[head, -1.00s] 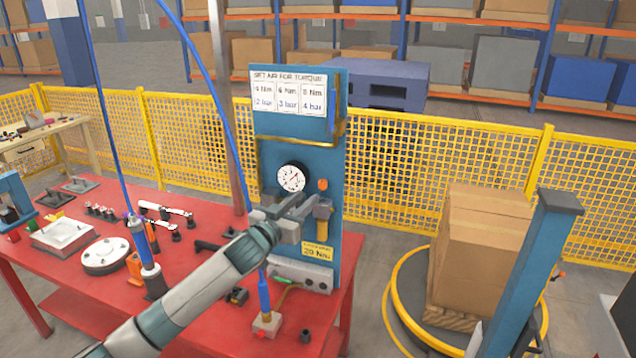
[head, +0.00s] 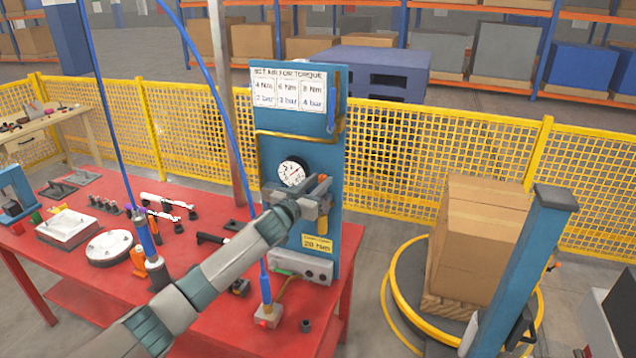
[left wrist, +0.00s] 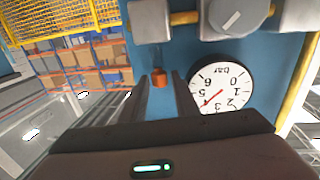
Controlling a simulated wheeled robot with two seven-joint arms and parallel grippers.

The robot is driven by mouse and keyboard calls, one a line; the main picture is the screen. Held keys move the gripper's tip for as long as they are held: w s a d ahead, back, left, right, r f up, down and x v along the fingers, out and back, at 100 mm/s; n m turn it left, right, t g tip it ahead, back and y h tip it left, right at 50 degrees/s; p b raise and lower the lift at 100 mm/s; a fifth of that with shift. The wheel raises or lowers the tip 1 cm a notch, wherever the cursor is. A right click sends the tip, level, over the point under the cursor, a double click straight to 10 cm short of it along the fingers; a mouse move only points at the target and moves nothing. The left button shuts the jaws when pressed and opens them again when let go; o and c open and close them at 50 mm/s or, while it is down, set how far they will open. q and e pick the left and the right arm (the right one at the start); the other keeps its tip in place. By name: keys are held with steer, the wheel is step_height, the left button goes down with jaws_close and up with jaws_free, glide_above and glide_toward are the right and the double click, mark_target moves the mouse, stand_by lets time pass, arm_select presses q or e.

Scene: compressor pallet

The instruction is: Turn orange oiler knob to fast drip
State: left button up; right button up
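The orange oiler knob (left wrist: 159,77) shows in the left wrist view in the gap between my left gripper's fingertips (left wrist: 162,82), closer to the left finger. I cannot tell how deep it sits between them. The left gripper is open, with blue panel behind it. In the head view the left gripper (head: 318,190) is at the blue panel (head: 300,125), just right of and below the pressure gauge (head: 292,172), and largely covers the knob. The oiler's yellowish bowl (head: 322,224) hangs below the gripper. My right gripper is in neither view.
The gauge (left wrist: 222,88) is close beside the right finger in the left wrist view. A grey regulator body with a dial (left wrist: 232,20) is near it. The red table (head: 90,255) holds tools and fixtures. A yellow fence (head: 400,155) runs behind; boxes (head: 480,235) stand at right.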

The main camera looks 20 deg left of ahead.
arm_select(q)
jaws_close()
steer(key=shift+d, duration=0.1)
steer(key=shift+w+d+n+g+y+b, duration=0.1)
steer(key=shift+d+n+g+y+b, duration=0.2)
steer(key=shift+n+y+b, duration=1.55)
steer(key=shift+s+d+n+g+y+b, duration=0.1)
steer(key=shift+d+n+g+y+b, duration=0.45)
steer(key=shift+y+b, duration=2.35)
steer(key=shift+w+n+g+y+b, duration=0.1)
steer(key=shift+n+y+b, duration=1.25)
steer(key=shift+b, duration=2.2)
